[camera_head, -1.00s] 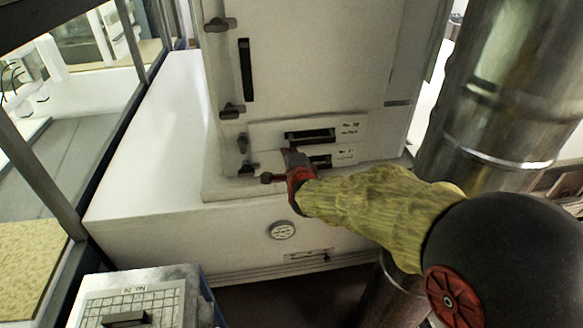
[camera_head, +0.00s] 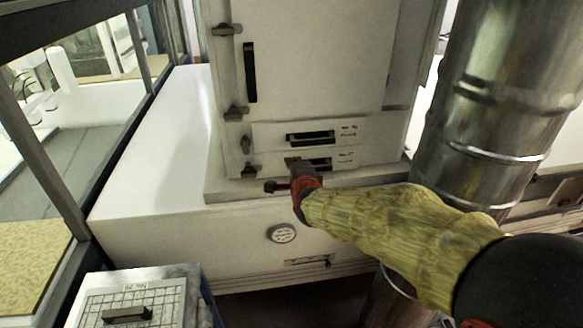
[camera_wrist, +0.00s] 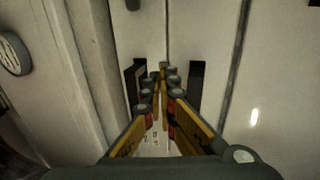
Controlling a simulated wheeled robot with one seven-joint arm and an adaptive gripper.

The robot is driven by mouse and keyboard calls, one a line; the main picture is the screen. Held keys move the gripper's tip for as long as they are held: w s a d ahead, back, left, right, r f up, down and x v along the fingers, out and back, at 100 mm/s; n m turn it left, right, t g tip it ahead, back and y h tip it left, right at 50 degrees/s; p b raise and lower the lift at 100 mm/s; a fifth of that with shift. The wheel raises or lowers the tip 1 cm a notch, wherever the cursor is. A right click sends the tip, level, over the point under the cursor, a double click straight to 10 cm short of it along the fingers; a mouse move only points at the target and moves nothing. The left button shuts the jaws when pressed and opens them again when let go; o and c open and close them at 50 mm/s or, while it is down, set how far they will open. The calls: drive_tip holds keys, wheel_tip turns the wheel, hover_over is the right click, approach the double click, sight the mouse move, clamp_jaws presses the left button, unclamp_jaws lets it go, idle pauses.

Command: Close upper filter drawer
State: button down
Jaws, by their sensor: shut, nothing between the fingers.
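The upper filter drawer (camera_head: 268,131) is a pale front with a black handle slot and a small label, below the tall cabinet door. The lower drawer (camera_head: 345,157) has a similar front just beneath it. The upper front looks about flush; any small gap is too fine to tell. My gripper (camera_head: 291,162) is shut and empty, its tips by the left end of the lower drawer's handle, partly hiding that front. In the wrist view the shut fingertips (camera_wrist: 162,68) point between two dark handles. The upper drawer's handle (camera_wrist: 196,82) appears on the right there. Contact cannot be told.
Dark latches (camera_head: 236,113) line the cabinet's left edge. A large metal duct (camera_head: 490,120) stands close on the right. A white ledge with a round vent (camera_head: 283,233) lies below the drawers. A gridded box (camera_head: 140,295) stands front left, beside a glazed frame.

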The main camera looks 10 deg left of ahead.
drive_tip(key=b+v, duration=0.1)
drive_tip(key=v, duration=0.7)
drive_tip(key=s+f+n+g+b, duration=0.2)
drive_tip(key=s+f+n+g, duration=0.5)
drive_tip(key=s+f+n, duration=0.5)
drive_tip(key=s+d+f+n+h+b, duration=0.1)
drive_tip(key=s+d+f+b, duration=0.3)
drive_tip(key=s+d+b, duration=0.2)
drive_tip(key=s+d+f+n+g+h+b, duration=0.1)
drive_tip(key=s+d+f+b, duration=0.4)
drive_tip(key=d, duration=0.5)
drive_tip(key=s+d+f+h+b, duration=0.2)
drive_tip(key=s+d+f+b, duration=0.2)
drive_tip(key=s+d+b, duration=0.3)
drive_tip(key=shift+s+d+f+n, duration=0.35)
drive_tip(key=shift+s+d+n, duration=0.05)
drive_tip(key=shift+s+d, duration=0.55)
